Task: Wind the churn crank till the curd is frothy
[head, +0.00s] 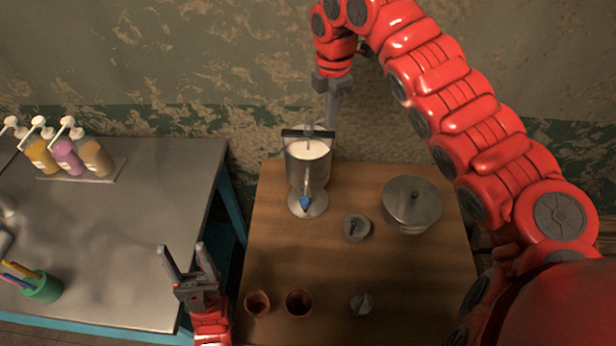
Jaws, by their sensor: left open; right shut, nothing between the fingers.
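The churn (293,172) is a clear and metal vessel standing near the back left of the wooden table. White curd (312,151) shows in its open top; I cannot tell how frothy it is. A dark bar (290,133) crosses the back of its top, and a thin rod rises from the middle. I cannot tell which part is the crank. My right gripper (332,122) is shut and empty, pointing down at the churn's back right; whether it touches the bar is unclear. My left gripper (181,247) is open and empty, in front left, apart from the churn.
The wooden table (270,240) also holds a lidded pot (412,205), a small round metal container (356,227), two brown cups (258,303) (299,303) and a small grey item (361,303). A metal table (110,235) at left bears pump bottles (66,158) and a green pen cup (42,289).

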